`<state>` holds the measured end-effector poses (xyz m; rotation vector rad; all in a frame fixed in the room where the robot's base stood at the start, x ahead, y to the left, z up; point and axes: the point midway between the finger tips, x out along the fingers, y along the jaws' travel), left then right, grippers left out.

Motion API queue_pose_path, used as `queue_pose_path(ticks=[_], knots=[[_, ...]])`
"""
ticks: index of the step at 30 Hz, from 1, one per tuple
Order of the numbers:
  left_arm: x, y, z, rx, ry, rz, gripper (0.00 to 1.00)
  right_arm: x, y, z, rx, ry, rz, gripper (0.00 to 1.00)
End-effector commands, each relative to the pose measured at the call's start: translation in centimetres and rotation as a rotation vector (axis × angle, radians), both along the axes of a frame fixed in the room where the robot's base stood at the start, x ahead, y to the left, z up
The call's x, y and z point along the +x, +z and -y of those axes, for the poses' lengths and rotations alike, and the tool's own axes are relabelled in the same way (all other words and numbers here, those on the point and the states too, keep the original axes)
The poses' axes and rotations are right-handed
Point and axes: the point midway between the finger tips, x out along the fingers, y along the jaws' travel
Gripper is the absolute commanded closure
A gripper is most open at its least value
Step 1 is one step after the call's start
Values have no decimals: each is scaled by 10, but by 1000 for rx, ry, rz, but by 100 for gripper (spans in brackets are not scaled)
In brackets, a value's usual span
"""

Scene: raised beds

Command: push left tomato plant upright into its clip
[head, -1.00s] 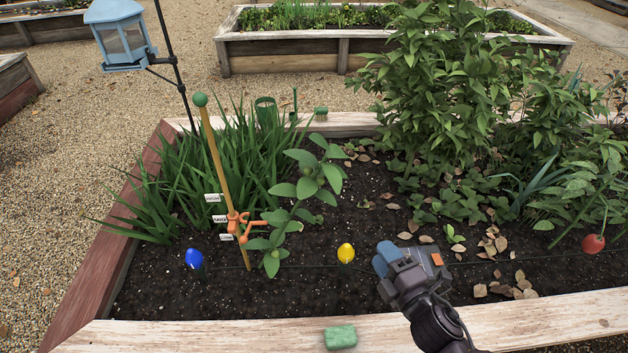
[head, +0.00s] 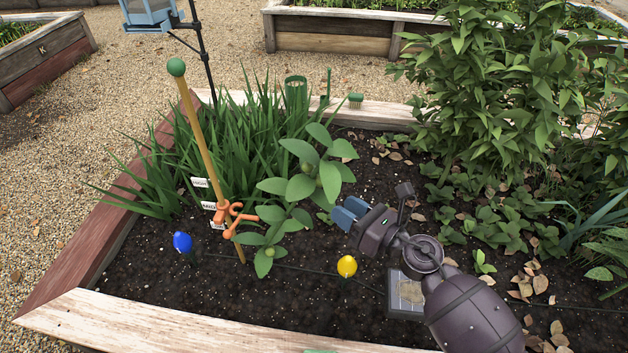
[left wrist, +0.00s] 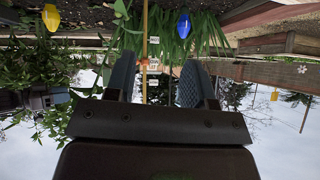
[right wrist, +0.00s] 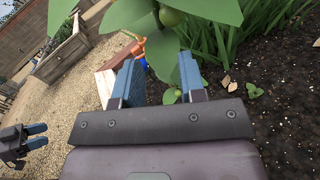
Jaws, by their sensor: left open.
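The left tomato plant (head: 302,187), with broad leaves and green fruits, leans right, away from a wooden stake (head: 203,138) with a green ball top. An orange clip (head: 229,212) on the stake has its arms spread to the right; the plant's upper stem is outside it. My right gripper (head: 349,212) is open and empty just right of the plant, its blue fingers close to the leaves. Leaves and a green fruit (right wrist: 171,16) hang beyond its fingers in the right wrist view. My left gripper (left wrist: 157,75) is open and empty, outside the head view.
A blue bulb-shaped marker (head: 183,242) and a yellow one (head: 347,266) stand in the soil near a thin dark line. White labels (head: 200,183) stand by the stake. Grassy leaves (head: 250,150) fill the back left. A bushy plant (head: 480,90) stands right. Wooden edges (head: 130,325) border the bed.

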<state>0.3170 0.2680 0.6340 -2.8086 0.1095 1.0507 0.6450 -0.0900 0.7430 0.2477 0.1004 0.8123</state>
Motion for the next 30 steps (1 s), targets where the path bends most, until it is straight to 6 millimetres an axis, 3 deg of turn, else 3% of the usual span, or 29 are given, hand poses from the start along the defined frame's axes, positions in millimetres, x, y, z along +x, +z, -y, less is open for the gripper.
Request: queue_pose_path(ticks=[8,21,30], knots=[[-1,-1,-1,4,0,-4,51,13,0,-13,-26,11,22,63],[-3,-7,-1,12,-8,-12,51,60,-1,-65,-24,12,18,63],[3,-4,1,14,-17,5,51,75,-1,-81,-25,10,17,63]])
